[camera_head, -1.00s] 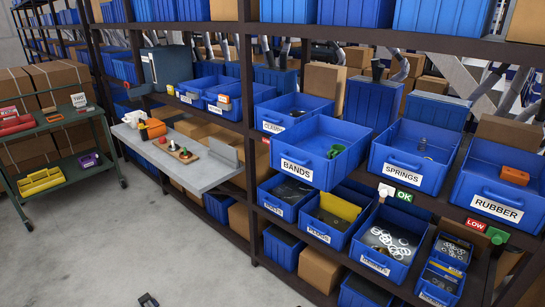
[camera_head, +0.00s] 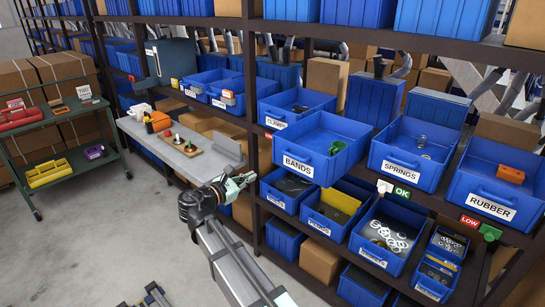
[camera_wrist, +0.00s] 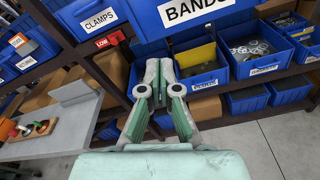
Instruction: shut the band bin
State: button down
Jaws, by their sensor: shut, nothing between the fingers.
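The blue bin labelled BANDS (camera_head: 310,160) sits on the shelf between the CLAMPS and SPRINGS bins. Its front sticks out past its neighbours over the shelf edge, and a green item (camera_head: 337,147) lies inside it. My gripper (camera_head: 246,179) is shut and empty, in front of the shelf, below and left of the BANDS front. In the wrist view the shut fingers (camera_wrist: 158,66) point at the shelving, with the BANDS bin front (camera_wrist: 190,14) just above them. They look apart from the bin, though the gap is hard to judge.
The CLAMPS bin (camera_head: 295,107) is to the left and the SPRINGS bin (camera_head: 413,153) to the right. Open bins, including one of white rings (camera_head: 387,238), fill the shelf below. A grey side table (camera_head: 185,145) stands left.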

aim_at(278, 156)
jog(key=shift+w+d+r+n+t+h+p, duration=0.25)
jog(key=shift+w+d+n+p, duration=0.45)
jog(key=shift+w+d, duration=0.95)
jog(key=shift+w+d+r+n+h+p, duration=0.15)
jog(key=shift+w+d+r+n+p, duration=0.45)
jog(key=shift+w+d, duration=1.1)
jog(key=shift+w+d+r+n+t+h+p, duration=0.15)
jog(key=shift+w+d+n+p, duration=0.55)
jog(key=shift+w+d, duration=0.95)
